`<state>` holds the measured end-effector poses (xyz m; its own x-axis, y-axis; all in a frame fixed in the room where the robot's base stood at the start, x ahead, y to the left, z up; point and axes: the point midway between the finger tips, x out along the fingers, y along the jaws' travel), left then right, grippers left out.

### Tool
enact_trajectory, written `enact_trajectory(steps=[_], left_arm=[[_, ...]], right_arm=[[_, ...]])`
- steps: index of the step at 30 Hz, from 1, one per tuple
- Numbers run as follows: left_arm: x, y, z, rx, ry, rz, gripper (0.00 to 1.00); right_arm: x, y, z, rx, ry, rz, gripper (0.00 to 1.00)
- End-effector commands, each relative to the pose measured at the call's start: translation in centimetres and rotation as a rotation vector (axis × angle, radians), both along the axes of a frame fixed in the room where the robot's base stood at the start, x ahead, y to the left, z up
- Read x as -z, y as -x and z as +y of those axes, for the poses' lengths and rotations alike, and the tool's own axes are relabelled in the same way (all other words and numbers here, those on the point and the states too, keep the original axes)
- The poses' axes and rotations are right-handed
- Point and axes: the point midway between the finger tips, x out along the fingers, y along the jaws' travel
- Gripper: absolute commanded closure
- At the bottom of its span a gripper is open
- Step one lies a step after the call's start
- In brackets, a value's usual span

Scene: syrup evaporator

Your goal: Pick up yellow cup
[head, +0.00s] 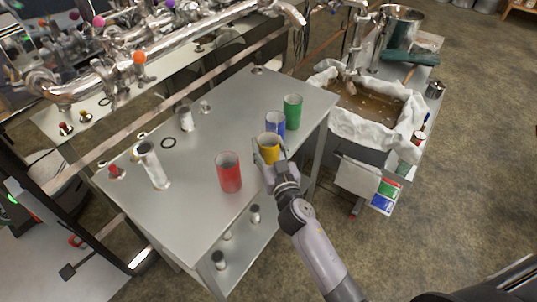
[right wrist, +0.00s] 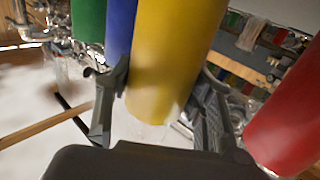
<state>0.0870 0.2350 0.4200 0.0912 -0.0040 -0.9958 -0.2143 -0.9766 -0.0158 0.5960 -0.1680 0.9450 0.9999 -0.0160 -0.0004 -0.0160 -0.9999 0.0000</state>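The yellow cup (head: 269,147) stands upright near the right edge of the metal table (head: 200,165). It fills the middle of the right wrist view (right wrist: 170,55). My right gripper (head: 268,157) is low at the cup's near side. In the right wrist view, its two fingers (right wrist: 163,90) stand on either side of the cup. The left finger looks close to or touching the cup; a small gap seems to show at the right finger. Contact is hard to judge. My left gripper is not in view.
A blue cup (head: 275,124) and a green cup (head: 292,112) stand close behind the yellow cup. A red cup (head: 229,172) stands to its left. A cloth-lined syrup basin (head: 335,75) is to the right. Steel pipes (head: 150,60) run behind the table.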

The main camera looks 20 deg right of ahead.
Motion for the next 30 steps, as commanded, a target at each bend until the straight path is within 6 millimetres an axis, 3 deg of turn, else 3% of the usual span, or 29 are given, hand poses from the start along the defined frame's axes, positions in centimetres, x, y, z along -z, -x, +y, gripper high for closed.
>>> enact_trajectory(steps=[14, 30], left_arm=[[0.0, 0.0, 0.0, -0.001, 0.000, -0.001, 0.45], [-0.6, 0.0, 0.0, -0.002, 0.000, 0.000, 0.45]], right_arm=[[0.0, 0.0, 0.0, 0.000, 0.000, -0.001, 0.86], [-1.4, 0.0, 0.0, 0.000, 0.000, -0.004, 0.86]])
